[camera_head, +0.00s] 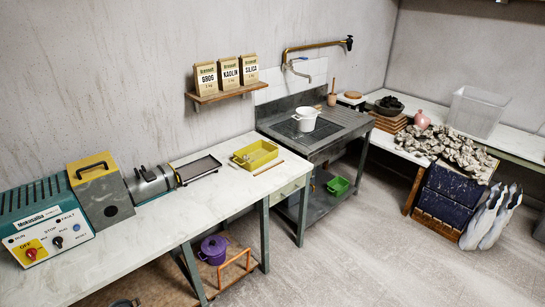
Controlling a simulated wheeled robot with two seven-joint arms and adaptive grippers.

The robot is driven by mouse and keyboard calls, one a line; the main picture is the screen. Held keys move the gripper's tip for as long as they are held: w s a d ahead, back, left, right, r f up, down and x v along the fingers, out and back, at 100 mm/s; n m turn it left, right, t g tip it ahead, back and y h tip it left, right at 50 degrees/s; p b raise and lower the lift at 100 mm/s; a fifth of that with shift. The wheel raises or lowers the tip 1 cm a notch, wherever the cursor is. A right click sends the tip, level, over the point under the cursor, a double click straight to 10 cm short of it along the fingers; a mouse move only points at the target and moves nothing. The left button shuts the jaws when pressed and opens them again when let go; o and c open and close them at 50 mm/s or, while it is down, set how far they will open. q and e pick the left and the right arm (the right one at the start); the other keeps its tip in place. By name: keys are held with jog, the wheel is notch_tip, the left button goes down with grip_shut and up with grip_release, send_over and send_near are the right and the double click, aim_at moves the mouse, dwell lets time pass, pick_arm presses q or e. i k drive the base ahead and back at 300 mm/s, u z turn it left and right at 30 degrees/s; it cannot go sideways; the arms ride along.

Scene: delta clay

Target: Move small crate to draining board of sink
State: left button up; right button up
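A small yellow crate (264,163) sits on the white worktop, close to the left side of the sink unit. A small green crate (339,190) sits on the shelf under the sink. The grey sink unit (315,152) stands in the middle, with a ribbed draining board (346,117) on its right side. A white pot (306,122) stands over the basin area, beside the ribbed part. Neither of my grippers shows in the head view.
A thin stick lies on the worktop (225,185) beside the yellow crate, with a metal tray (198,170) farther left. A tap (298,66) hangs above the sink. A wooden pestle-like tool (332,95) stands at the back. Floor (330,255) in front is clear.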

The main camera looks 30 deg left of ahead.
aim_at(339, 114)
jog(key=z, duration=0.2)
jog(key=i, duration=1.75)
jog(key=u, duration=0.4)
jog(key=i, duration=1.1)
jog(key=u, duration=1.55)
jog(key=i, duration=0.85)
jog(key=u, duration=0.75)
